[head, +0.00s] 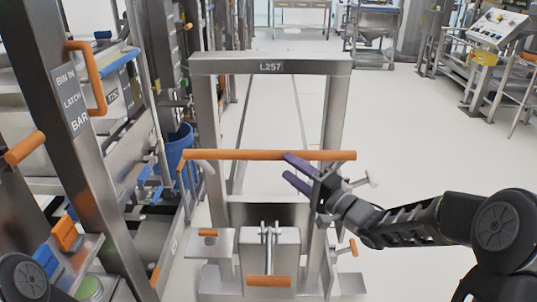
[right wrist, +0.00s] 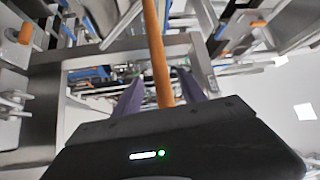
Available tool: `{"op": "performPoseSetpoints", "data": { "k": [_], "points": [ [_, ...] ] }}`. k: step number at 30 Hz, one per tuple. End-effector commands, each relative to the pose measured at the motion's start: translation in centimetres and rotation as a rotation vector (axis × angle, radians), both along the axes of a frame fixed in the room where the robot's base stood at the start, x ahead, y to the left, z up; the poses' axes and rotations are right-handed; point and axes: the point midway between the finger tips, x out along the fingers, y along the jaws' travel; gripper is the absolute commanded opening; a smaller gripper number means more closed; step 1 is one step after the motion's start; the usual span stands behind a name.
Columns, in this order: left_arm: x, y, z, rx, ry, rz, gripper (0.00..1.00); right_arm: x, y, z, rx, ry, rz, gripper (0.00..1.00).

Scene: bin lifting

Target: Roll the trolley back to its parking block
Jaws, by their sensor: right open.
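The trolley (head: 205,105) is a grey metal frame labelled L257, standing upright in front of me. An orange push bar (head: 240,155) runs across it. My right gripper (head: 288,167) is open at the right part of the bar, its purple fingers pointing left. In the right wrist view, the orange bar (right wrist: 157,50) appears between the two spread fingers of the right gripper (right wrist: 165,92); I cannot tell whether they touch it. My left gripper is not in view. I cannot pick out the parking block.
A machine post (head: 75,110) marked BIN IN LATCH BAR, with orange handles, stands close on the left. A blue bin (head: 178,147) is behind it. A control console (head: 497,27) stands at the far right. Pale floor (head: 430,140) is clear on the right.

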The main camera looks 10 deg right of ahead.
Motion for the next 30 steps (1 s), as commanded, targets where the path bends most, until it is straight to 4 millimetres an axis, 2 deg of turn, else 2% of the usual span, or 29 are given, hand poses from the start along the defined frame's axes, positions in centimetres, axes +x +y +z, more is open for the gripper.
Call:
{"op": "performPoseSetpoints", "data": {
  "k": [5, 18, 28, 30],
  "points": [
    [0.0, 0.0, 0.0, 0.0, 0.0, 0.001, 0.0, 1.0, 0.7, 0.2, 0.0, -0.001, 0.002, 0.49],
    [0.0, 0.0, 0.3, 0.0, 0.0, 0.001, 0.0, 6.1, 3.8, 1.0, 0.0, 0.0, 0.001, 0.49],
    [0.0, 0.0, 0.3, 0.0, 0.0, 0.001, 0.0, 6.6, 4.0, 1.0, 0.0, 0.001, -0.001, 0.49],
    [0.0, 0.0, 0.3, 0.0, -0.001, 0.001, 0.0, 6.6, 4.0, 1.0, 0.0, 0.001, -0.001, 0.44]
  ]
}}
